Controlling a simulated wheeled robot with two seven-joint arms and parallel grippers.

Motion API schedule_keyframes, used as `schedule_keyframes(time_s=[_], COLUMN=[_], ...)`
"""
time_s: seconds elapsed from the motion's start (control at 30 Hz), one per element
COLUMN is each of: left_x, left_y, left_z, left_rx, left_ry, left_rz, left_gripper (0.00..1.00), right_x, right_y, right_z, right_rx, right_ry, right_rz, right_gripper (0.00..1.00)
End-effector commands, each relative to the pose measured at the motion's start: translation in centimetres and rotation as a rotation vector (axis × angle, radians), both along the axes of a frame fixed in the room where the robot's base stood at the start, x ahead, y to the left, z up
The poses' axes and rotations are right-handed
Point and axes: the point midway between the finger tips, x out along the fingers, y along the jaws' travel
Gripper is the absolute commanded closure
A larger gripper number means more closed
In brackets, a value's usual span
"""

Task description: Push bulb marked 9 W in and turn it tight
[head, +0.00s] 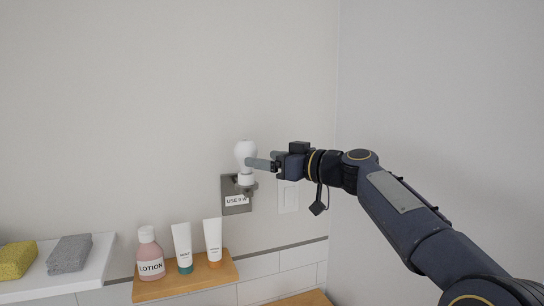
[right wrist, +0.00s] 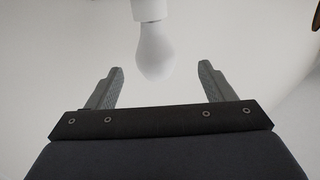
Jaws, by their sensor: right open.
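A white bulb (head: 245,152) stands upright in a white socket (head: 246,180) on a grey wall bracket (head: 236,206). The bracket's label reads "USE 9 W". I cannot read any mark on the bulb. My right gripper (head: 258,163) reaches in from the right at the bulb's height. In the right wrist view the bulb (right wrist: 155,52) shows between the two spread fingers of my right gripper (right wrist: 160,75), with a clear gap on both sides. The gripper is open and holds nothing. My left gripper is not in view.
A light switch (head: 288,197) is on the wall right of the bracket. Below, a wooden shelf (head: 185,287) holds a pink lotion bottle (head: 150,255) and two white tubes (head: 182,245). A white shelf (head: 85,270) at left holds folded cloths. The wall above is bare.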

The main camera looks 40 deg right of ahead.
Motion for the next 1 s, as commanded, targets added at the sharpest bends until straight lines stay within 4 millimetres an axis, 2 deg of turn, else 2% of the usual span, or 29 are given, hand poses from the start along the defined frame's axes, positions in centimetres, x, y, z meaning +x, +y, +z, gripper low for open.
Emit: schedule_keyframes(time_s=[0.17,0.6,0.77,1.0], left_x=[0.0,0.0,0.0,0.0], left_y=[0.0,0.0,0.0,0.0], left_z=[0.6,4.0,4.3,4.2], left_rx=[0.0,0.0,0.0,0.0], left_ry=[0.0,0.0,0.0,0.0], left_rz=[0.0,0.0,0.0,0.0], left_gripper=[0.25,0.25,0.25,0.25], right_x=[1.2,6.9,7.7,7.8], right_y=[-0.4,1.6,1.9,1.9], right_z=[0.9,1.0,0.8,0.7], right_rx=[-0.012,-0.012,-0.013,-0.014], right_ry=[-0.03,-0.028,-0.028,-0.029], right_rz=[-0.008,-0.006,-0.007,-0.008], right_gripper=[0.24,0.24,0.24,0.24])
